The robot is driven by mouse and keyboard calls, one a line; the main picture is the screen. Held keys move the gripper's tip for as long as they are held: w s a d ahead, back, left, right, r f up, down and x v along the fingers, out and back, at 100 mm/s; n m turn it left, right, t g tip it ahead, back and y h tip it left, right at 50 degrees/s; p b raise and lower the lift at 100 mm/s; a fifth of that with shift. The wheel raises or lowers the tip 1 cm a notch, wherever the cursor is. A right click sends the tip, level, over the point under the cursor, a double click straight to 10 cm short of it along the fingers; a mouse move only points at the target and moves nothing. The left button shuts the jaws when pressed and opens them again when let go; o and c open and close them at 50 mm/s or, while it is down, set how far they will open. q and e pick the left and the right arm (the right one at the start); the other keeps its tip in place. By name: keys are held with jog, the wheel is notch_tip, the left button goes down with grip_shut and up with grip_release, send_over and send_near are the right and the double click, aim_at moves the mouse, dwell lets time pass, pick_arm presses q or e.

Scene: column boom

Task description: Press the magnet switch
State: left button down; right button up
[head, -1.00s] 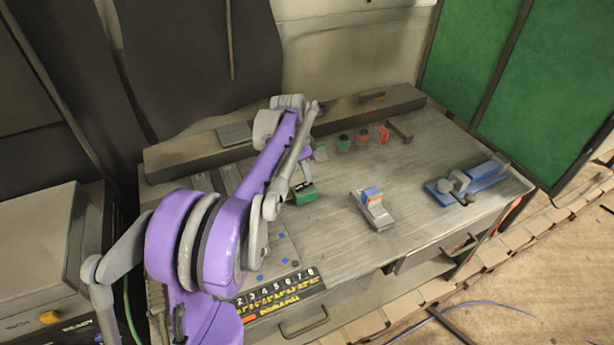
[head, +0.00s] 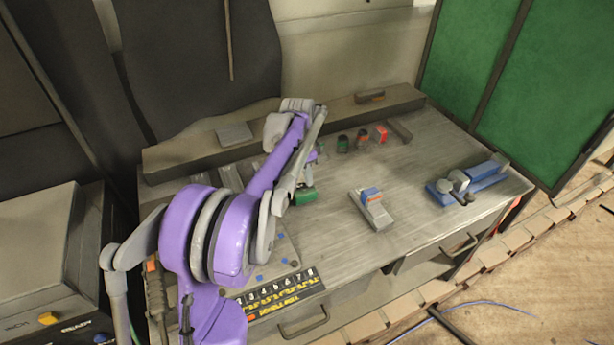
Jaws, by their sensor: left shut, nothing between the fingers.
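My left arm reaches over the workbench from the left. Its gripper (head: 303,184) is mostly hidden behind my own arm links, close above a small green block (head: 306,197); it is shut and empty. I cannot tell whether it touches the block. No part is clearly labelled as the magnet switch. Farther back are a green-topped knob (head: 343,145), a dark and red knob (head: 363,139) and a red block (head: 380,134). My right gripper is not in view.
A blue clamp-like fixture (head: 470,184) sits at the bench's right end. A raised beam (head: 290,124) runs along the back. A numbered strip (head: 278,292) lies at the front edge. The grey bench top (head: 430,150) is bare between the red block and the blue fixture.

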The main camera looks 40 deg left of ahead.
aim_at(298, 187)
pick_arm(q)
jog(key=shift+s+f, duration=0.1)
jog(key=shift+s, duration=0.15)
jog(key=shift+s+a, duration=0.25)
jog(key=shift+s, duration=0.1)
jog(key=shift+s+a, duration=0.2)
jog(key=shift+s, duration=0.1)
jog(key=shift+r, duration=0.2)
jog(key=shift+w, duration=0.1)
jog(key=shift+r, duration=0.25)
notch_tip(298, 187, up, 10)
jog(key=s, duration=0.1)
jog(key=shift+a+r+p, duration=0.15)
jog(key=shift+a+p, duration=0.1)
jog(key=shift+p, duration=0.05)
jog(key=shift+s, duration=0.1)
